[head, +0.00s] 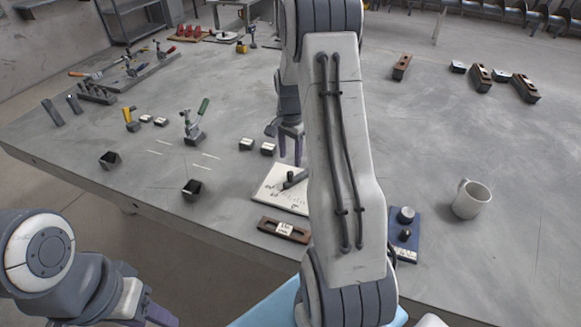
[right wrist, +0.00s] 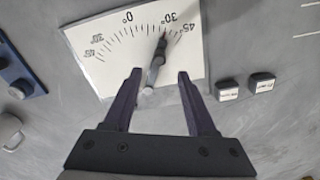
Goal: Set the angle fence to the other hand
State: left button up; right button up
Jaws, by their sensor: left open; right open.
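The angle fence's white scale plate (head: 275,197) lies on the table, partly behind my right arm in the head view. In the right wrist view the plate (right wrist: 95,45) shows a zero mark with 30 and 45 degree marks to both sides. The dark fence arm (right wrist: 153,76) pivots on it, its tip near the 30 mark on the right side. My right gripper (right wrist: 159,75) is open above the plate, with fingers on either side of the fence arm, apparently not touching it. My left gripper (head: 150,311) is open and empty at the lower left, off the table, partly cut off.
A brown wooden block (head: 284,230) with a label lies in front of the plate. A blue base (head: 405,240) with dark knobs and a white mug (head: 471,200) stand to the right. Small dark blocks (head: 246,144) and a toggle clamp (head: 195,130) stand to the left.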

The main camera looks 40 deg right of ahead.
jog(key=shift+r, duration=1.35)
jog(key=s+a+r+n, duration=0.1)
jog(key=a+r+n, duration=0.15)
jog(key=a, duration=0.55)
jog(key=s+a+r+n, duration=0.2)
jog(key=a+n, duration=0.2)
jog(key=a, duration=0.3)
jog(key=s+a+r+n, duration=0.1)
jog(key=a+r+n, duration=0.15)
jog(key=a, duration=0.55)
jog(key=s+a+n, duration=0.4)
jog(key=s, duration=0.3)
jog(key=s+a+r+n, duration=0.1)
jog(key=s+a+n, duration=0.3)
jog(key=s, duration=0.3)
jog(key=s+a+n+y, duration=0.1)
jog(key=s+a+n, duration=0.3)
jog(key=s+n, duration=0.2)
jog(key=shift+s+r, duration=0.4)
jog(key=shift+s, duration=0.05)
jog(key=shift+d, duration=0.1)
